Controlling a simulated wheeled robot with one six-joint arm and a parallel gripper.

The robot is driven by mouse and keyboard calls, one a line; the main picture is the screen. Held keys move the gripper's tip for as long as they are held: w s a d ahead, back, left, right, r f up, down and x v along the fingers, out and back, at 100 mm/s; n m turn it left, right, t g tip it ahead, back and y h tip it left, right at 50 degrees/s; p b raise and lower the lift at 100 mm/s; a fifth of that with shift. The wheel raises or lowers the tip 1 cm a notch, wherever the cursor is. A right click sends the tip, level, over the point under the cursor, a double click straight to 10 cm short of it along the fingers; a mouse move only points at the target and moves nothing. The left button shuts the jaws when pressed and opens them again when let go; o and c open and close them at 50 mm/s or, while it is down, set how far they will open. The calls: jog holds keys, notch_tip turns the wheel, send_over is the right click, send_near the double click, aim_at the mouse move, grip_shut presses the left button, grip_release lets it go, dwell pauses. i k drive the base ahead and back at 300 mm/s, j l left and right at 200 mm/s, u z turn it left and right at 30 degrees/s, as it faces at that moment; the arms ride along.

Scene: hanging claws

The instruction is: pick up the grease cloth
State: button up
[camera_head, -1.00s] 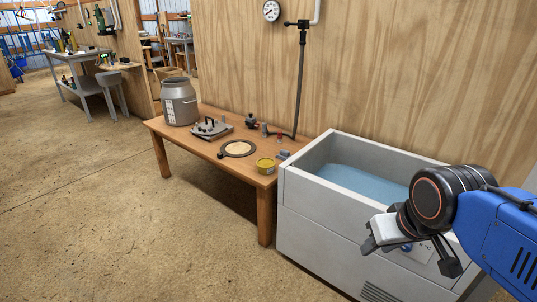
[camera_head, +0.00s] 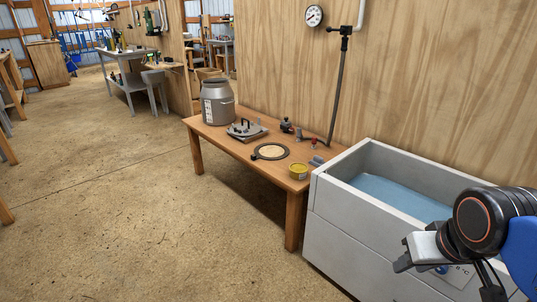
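I cannot make out a grease cloth for certain. A small grey item (camera_head: 316,161) lies at the right end of the wooden table (camera_head: 240,153), close to the tank; it is too small to tell what it is. A yellow tin (camera_head: 298,171) stands in front of it near the table's front edge. My gripper (camera_head: 447,279) is at the lower right, in front of the white tank and well apart from the table. Its fingers are spread and nothing shows between them.
The white tank (camera_head: 335,222) with blue water stands right of the table. On the table are a grey milk can (camera_head: 217,102), a clamp-like metal device (camera_head: 246,130), a round ring (camera_head: 270,152) and small fittings.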

aim_at(317, 161)
jog(key=i+j, duration=0.5)
jog(key=i, duration=0.15)
jog(key=i+j, duration=0.5)
jog(key=i+j+u, duration=0.1)
jog(key=i+j, duration=0.4)
jog(key=i, duration=0.25)
